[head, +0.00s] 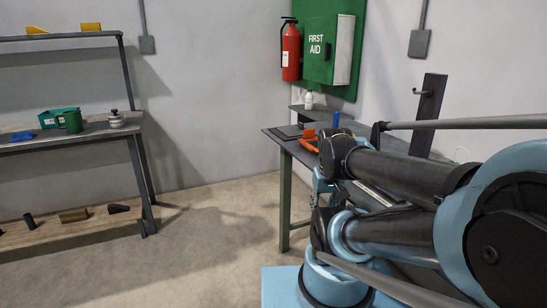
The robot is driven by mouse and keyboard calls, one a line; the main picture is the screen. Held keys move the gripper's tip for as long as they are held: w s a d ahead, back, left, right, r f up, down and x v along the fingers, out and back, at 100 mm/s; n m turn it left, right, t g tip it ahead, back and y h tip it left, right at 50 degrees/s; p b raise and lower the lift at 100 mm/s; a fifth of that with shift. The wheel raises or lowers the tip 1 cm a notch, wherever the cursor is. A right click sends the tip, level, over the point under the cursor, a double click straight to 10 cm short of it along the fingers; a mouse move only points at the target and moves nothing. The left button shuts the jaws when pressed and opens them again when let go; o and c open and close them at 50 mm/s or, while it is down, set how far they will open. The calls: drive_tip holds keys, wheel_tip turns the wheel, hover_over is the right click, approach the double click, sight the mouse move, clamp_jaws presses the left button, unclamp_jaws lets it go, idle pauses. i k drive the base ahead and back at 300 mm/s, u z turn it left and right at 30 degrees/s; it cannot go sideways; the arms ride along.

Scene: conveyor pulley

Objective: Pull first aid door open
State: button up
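The first aid cabinet is a box on a green wall panel (357,75), at the upper right of the head view. Its green door (316,62) carries white "FIRST AID" lettering and looks closed. A dark upright handle (328,51) sits near the door's right edge. The cabinet's pale side (343,50) faces right. My arm is folded in the lower right, below and in front of the cabinet and apart from it. I cannot make out my gripper's fingers; nothing of mine touches the door.
A red fire extinguisher (291,52) hangs just left of the cabinet. A workbench (272,132) with tools and a white bottle (309,100) stands below. A hook post (428,115) rises to the right. Another bench (90,133) stands left; the floor (215,225) between is clear.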

sight(320, 32)
drive_tip(key=u, duration=0.25)
drive_tip(key=i, duration=1.45)
drive_tip(key=u, duration=0.3)
